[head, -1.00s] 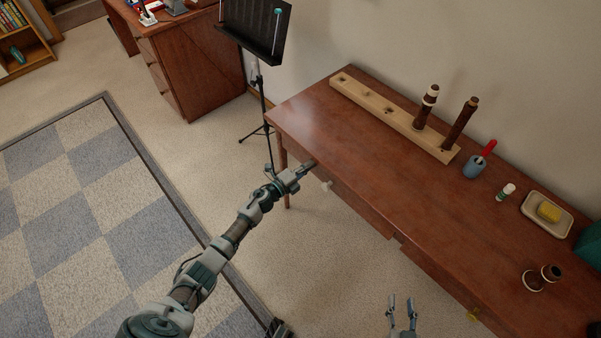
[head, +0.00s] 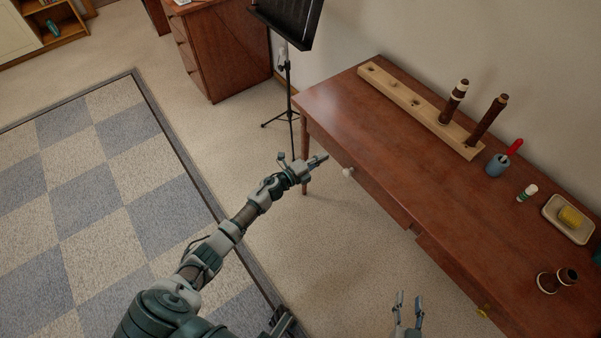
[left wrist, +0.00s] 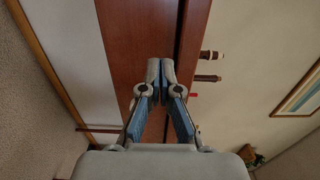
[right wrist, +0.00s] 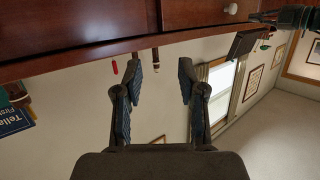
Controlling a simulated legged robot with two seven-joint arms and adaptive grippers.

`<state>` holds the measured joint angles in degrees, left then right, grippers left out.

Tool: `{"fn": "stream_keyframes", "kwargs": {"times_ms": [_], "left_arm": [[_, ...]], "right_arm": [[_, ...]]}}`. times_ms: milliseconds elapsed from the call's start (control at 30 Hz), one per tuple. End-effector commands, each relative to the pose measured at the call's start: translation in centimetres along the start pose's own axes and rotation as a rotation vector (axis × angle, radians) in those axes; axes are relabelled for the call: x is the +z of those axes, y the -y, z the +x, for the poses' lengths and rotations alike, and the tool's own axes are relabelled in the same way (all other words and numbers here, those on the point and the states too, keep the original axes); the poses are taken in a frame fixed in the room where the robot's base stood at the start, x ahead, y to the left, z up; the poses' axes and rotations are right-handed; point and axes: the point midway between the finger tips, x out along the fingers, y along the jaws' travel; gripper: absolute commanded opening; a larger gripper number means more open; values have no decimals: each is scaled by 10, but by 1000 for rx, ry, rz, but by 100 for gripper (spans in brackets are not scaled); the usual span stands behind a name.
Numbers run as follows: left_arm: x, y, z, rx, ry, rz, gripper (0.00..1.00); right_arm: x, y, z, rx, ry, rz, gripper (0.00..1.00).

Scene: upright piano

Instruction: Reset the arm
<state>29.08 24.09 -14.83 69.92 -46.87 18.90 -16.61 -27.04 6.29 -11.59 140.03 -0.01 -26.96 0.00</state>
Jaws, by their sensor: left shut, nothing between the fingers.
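My left gripper (head: 316,162) is shut and empty in the head view, beside the table's left front corner, with my left arm reaching in from the lower left. In the left wrist view its fingers (left wrist: 160,70) meet with nothing between them. My right gripper (head: 408,305) is at the bottom of the head view, in front of the table, with its fingers apart. In the right wrist view its fingers (right wrist: 157,85) are wide apart with nothing between them.
A music stand (head: 288,25) is behind. Carpet (head: 330,260) in front is clear.

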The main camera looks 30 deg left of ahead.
Motion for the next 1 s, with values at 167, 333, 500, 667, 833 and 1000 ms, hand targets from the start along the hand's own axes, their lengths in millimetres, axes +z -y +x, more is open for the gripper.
{"fn": "stream_keyframes", "kwargs": {"times_ms": [167,333,500,667,833,1000], "left_arm": [[0,1,-41,5,0,-1,0],[0,0,-73,4,-1,-1,0],[-1,-1,-89,4,-1,-1,0],[-1,-2,-92,5,-1,0,0],[-1,-4,-94,11,14,-24,0],[-10,-45,-129,117,229,-320,0]], "right_arm": [[28,-6,-14,14,195,-7,40],[44,-9,-24,21,305,-8,40],[52,-10,-29,25,355,-8,40],[54,-11,-29,25,366,-7,40],[57,-11,-29,26,375,-8,40],[105,-14,-26,34,517,-13,40]]}}
